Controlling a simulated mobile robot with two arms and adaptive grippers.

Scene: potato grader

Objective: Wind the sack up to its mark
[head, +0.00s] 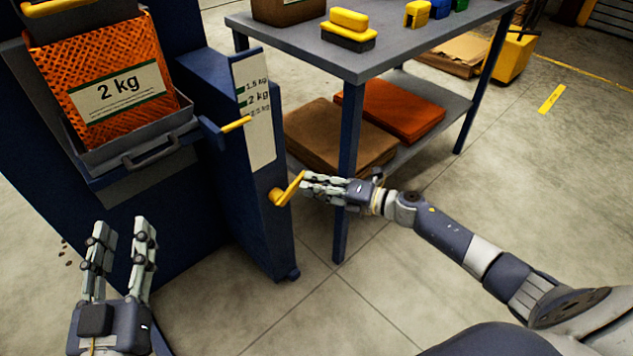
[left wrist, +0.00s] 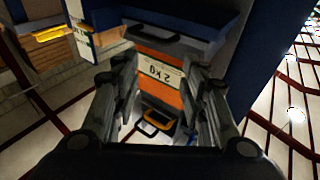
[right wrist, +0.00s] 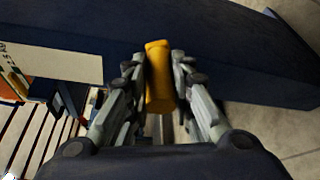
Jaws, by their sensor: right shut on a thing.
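The orange mesh sack (head: 62,75) with a "2 kg" label sits upright in a grey tray (head: 125,150) on the blue machine; it also shows in the left wrist view (left wrist: 152,93). A pale scale plate (head: 260,145) on the blue column reads 1.5, 2 and 2.5 kg. A yellow pointer (head: 236,124) reaches its edge, its tip slightly below the 2.5 kg line. My right gripper (head: 306,183) is shut on the yellow crank handle (head: 292,188) low on the column; the handle also lies between its fingers in the right wrist view (right wrist: 158,75). My left gripper (head: 123,226) is open and empty, below the tray.
A grey table (head: 400,45) stands to the right, with a yellow-and-black block (head: 348,30) and small coloured items on top. Brown (head: 335,137) and orange (head: 395,105) stacks lie on its lower shelf. A table leg stands close behind my right gripper.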

